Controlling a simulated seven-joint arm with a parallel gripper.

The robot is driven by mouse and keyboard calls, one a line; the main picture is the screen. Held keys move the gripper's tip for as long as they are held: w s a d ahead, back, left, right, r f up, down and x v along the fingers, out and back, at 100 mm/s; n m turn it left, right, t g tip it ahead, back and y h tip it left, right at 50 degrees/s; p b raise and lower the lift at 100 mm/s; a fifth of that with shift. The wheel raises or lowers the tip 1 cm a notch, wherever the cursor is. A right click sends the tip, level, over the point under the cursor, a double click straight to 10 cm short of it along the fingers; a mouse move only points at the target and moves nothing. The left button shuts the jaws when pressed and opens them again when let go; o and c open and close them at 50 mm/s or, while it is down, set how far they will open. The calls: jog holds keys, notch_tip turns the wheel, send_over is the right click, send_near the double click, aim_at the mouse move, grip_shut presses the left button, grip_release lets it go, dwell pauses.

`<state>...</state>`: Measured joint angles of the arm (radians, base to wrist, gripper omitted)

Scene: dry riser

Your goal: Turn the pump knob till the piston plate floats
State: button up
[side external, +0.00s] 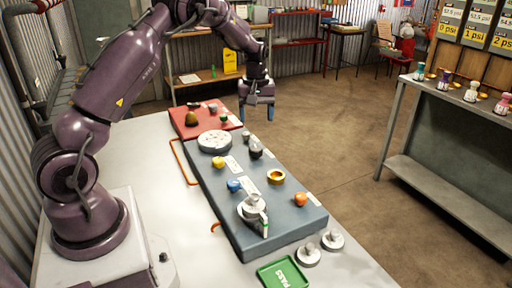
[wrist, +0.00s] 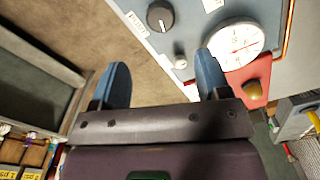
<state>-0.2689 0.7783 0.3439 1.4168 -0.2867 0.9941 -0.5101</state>
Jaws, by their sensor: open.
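My gripper (side external: 257,113) is open and empty, held above the floor beside the far end of the grey-blue panel (side external: 213,190). In the wrist view its two blue fingers stand wide apart (wrist: 163,78), with nothing between them. A black knob with a white pointer line (wrist: 160,15) lies beyond the fingertips, apart from them; a dark knob (side external: 255,150) shows on the panel in the side view. A round white dial (wrist: 235,42) is beside it. A silver round-topped fitting (side external: 252,206) with a green part stands near the panel's near end. I cannot read which label marks the pump knob or piston plate.
The panel also carries a yellow knob (side external: 218,162), a blue knob (side external: 235,185), a brass ring (side external: 276,177) and an orange knob (side external: 300,199). A red panel (side external: 182,128) adjoins its far end. Silver weights (side external: 308,255) and a green tray (side external: 264,273) are nearby.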

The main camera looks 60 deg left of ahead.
aim_at(256, 148)
notch_tip(256, 148, down, 11)
dwell(0.3)
jog(key=c, duration=0.9)
jog(key=shift+m, duration=1.3)
jog(key=shift+c, duration=0.2)
jog(key=o, duration=0.9)
jog(key=shift+o, duration=0.2)
jog(key=shift+r, duration=0.1)
notch_tip(256, 148, up, 13)
